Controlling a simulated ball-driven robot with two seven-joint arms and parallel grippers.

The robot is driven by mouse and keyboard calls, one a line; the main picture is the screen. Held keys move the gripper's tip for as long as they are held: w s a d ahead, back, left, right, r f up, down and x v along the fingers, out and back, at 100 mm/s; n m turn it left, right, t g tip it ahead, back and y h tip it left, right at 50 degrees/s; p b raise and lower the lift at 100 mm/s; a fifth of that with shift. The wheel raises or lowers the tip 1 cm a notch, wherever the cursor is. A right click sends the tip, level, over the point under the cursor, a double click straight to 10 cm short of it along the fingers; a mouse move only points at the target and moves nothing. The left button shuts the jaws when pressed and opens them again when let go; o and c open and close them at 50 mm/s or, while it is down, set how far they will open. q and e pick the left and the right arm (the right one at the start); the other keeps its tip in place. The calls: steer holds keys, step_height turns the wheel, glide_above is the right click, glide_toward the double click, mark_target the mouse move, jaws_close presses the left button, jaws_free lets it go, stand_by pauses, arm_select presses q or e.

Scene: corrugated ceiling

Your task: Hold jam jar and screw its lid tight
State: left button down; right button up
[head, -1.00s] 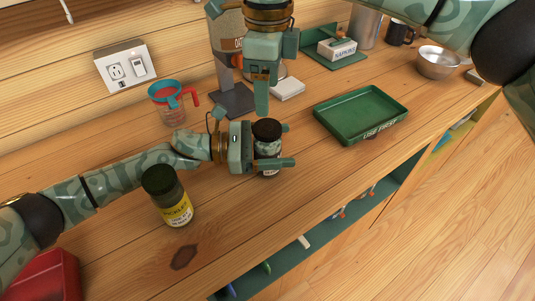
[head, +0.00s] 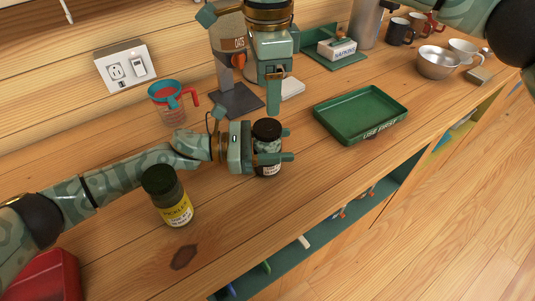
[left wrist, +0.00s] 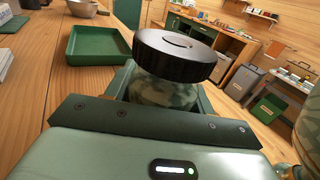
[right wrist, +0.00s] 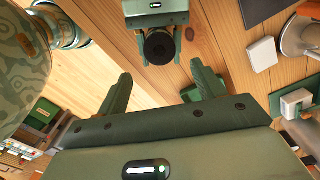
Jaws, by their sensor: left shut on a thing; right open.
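The jam jar (head: 268,157) stands upright at the counter's middle, with its dark lid (head: 267,130) on top. My left gripper (head: 287,144) is shut around the jar's body from the left. In the left wrist view the black ribbed lid (left wrist: 175,55) sits above the glass (left wrist: 160,92); I cannot tell how tightly. My right gripper (head: 274,97) is open and empty, pointing down, above and behind the jar. In the right wrist view the lid (right wrist: 158,47) lies beyond the open fingers, apart from them.
A pickle jar (head: 168,197) stands in front of my left forearm. A measuring cup (head: 172,103) and an oats dispenser (head: 228,55) are behind. A green tray (head: 362,112) lies to the right, then a metal bowl (head: 438,62) and mugs.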

mark_target(267, 127)
steer(key=shift+f, duration=4)
